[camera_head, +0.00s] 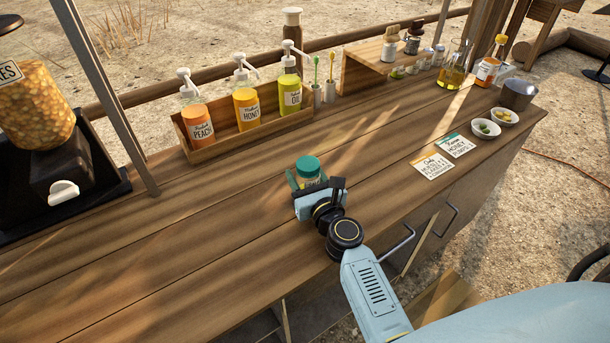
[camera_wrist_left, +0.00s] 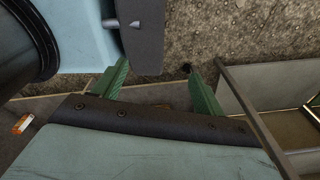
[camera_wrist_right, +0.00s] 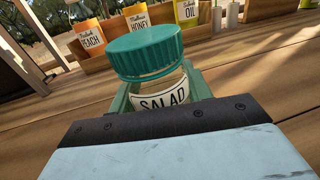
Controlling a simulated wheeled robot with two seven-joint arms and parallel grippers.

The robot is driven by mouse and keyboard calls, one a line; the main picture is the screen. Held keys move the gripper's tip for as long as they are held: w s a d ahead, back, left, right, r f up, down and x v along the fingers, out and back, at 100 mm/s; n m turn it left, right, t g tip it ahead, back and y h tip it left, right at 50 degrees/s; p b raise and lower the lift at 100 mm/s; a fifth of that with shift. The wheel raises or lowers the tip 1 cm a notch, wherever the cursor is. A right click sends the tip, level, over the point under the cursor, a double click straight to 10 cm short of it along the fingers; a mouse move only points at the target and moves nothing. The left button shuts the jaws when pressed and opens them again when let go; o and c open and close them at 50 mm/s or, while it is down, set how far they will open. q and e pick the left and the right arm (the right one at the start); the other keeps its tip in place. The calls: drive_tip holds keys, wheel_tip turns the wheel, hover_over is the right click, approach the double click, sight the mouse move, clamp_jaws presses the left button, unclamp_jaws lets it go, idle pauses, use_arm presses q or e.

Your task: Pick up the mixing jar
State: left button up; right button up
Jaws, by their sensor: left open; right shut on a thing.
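The mixing jar (camera_head: 308,167) has a teal screw lid and a clear body. In the right wrist view the jar (camera_wrist_right: 150,68) shows a white label reading "SALAD". My right gripper (camera_head: 316,185) is shut on the jar's body below the lid, over the middle of the wooden counter. The jar's base is hidden by the gripper, so I cannot tell whether it touches the counter. My left gripper (camera_wrist_left: 157,75) is open and empty, low down by a cabinet and over the gravel. It is out of the head view.
A wooden rack (camera_head: 250,135) with several pump bottles stands behind the jar. Two recipe cards (camera_head: 433,165), small bowls (camera_head: 486,128) and a metal cup (camera_head: 518,95) are at the right. A dispenser (camera_head: 40,110) stands at the left. The counter's left front is clear.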

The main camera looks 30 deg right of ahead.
wheel_tip(320, 180, up, 5)
drive_tip(key=p, duration=0.4)
drive_tip(key=shift+r, duration=0.1)
use_arm(q)
wheel_tip(320, 180, up, 16)
drive_tip(key=d+p, duration=0.1)
drive_tip(key=p, duration=1)
drive_tip(key=shift+f, duration=0.25)
use_arm(e)
wheel_tip(320, 180, up, 12)
wheel_tip(320, 180, up, 7)
hover_over(305, 159)
wheel_tip(305, 159, down, 7)
drive_tip(key=shift+w, duration=0.2)
idle(1.3)
